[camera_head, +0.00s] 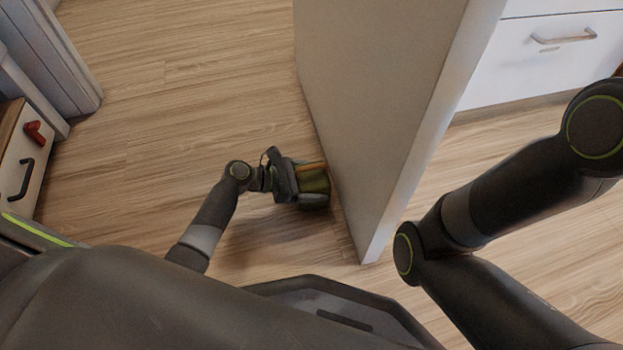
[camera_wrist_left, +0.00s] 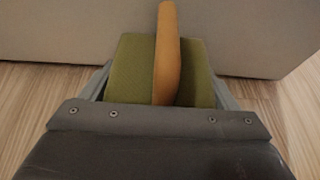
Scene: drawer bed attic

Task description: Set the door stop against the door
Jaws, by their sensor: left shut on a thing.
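The door stop (camera_head: 315,184) is an olive-green block with a tan strap, low by the floor beside the door (camera_head: 378,100). My left gripper (camera_head: 303,183) is shut on it from the left. In the left wrist view the green door stop (camera_wrist_left: 130,72) sits between the fingers, with the tan strap standing up over its middle. Its far side is close to the pale face of the door (camera_wrist_left: 70,30); I cannot tell whether they touch. The door's free edge faces me. My right arm comes in from the right, but its gripper is not in view.
A white drawer front (camera_head: 555,60) with a metal handle stands behind the door at the upper right. A small cabinet (camera_head: 22,160) with a red handle and a dark handle stands at the left edge. The wood floor (camera_head: 170,100) left of the door is clear.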

